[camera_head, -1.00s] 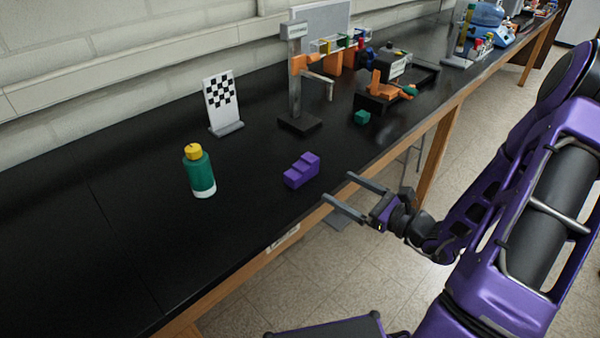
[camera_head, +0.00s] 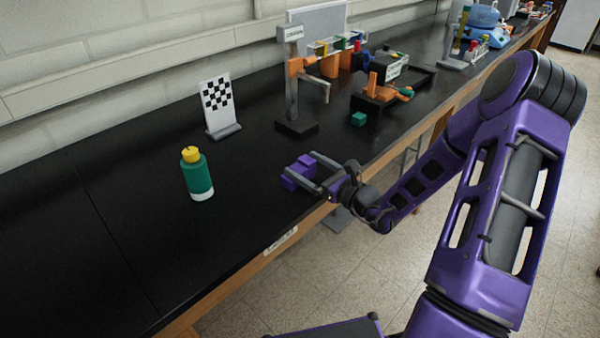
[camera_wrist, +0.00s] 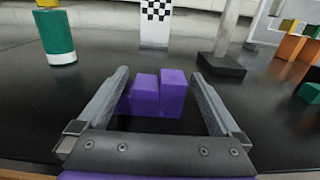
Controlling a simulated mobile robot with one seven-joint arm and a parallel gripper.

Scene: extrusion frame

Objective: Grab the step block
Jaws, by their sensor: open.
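The purple step block (camera_head: 297,172) sits on the black bench top near its front edge. In the wrist view the step block (camera_wrist: 158,95) stands between the two fingers, with its steps rising to the right. My gripper (camera_head: 300,170) is open, with one finger on each side of the block. In the wrist view my gripper (camera_wrist: 160,85) shows a gap between the block and the right finger. The left finger overlaps the block's lower left side, so I cannot tell whether they touch. In the head view the fingers hide part of the block.
A green bottle with a yellow cap (camera_head: 196,174) stands to the left. A checkered board (camera_head: 219,105) and a grey stand (camera_head: 291,90) are behind. A small green cube (camera_head: 358,119) and an orange fixture (camera_head: 382,90) are to the right. The left bench top is clear.

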